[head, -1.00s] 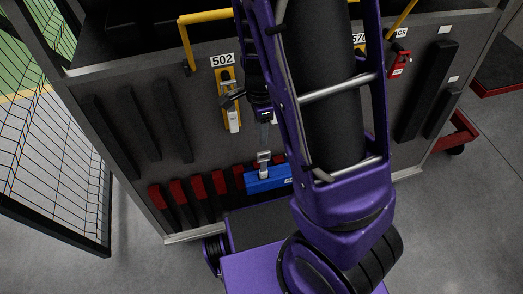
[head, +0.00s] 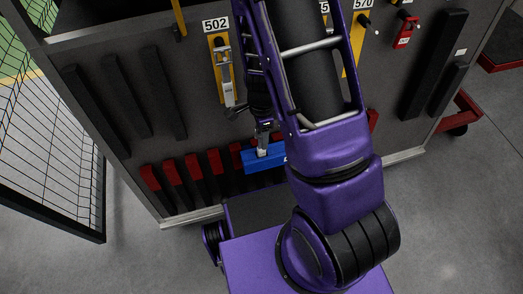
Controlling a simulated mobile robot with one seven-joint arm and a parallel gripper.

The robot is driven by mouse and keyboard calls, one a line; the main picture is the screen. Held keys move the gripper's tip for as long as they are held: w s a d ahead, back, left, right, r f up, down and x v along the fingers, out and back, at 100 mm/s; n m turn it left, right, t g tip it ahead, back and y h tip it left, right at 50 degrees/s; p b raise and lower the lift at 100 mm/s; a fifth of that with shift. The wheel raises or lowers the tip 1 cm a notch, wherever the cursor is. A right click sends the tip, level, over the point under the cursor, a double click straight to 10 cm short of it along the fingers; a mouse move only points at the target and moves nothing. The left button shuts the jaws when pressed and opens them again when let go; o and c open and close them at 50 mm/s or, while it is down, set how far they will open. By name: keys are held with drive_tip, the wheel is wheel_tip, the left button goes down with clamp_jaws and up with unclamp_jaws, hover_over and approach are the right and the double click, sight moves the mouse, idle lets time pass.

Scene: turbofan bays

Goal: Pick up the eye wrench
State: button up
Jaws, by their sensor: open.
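A small silver piece (head: 262,151) shows against a blue holder (head: 250,161) low on the dark panel. It may be the eye wrench, but it is too small and too covered to tell. My gripper (head: 265,127) is open, pointing down just above the silver piece. Its fingertips are hard to make out, and I cannot tell whether they are around the piece or only above it. My purple arm hides the right part of the blue holder.
A yellow plate (head: 217,88) with a silver fitting hangs under label 502, left of my arm. Red-topped black blocks (head: 172,172) line the panel's lower edge. A red tag (head: 404,37) hangs at upper right. A mesh gate (head: 50,140) stands left; grey floor is clear.

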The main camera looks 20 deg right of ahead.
drive_tip(key=shift+f, duration=0.9)
drive_tip(key=shift+c, duration=0.3)
clamp_jaws()
idle(0.4)
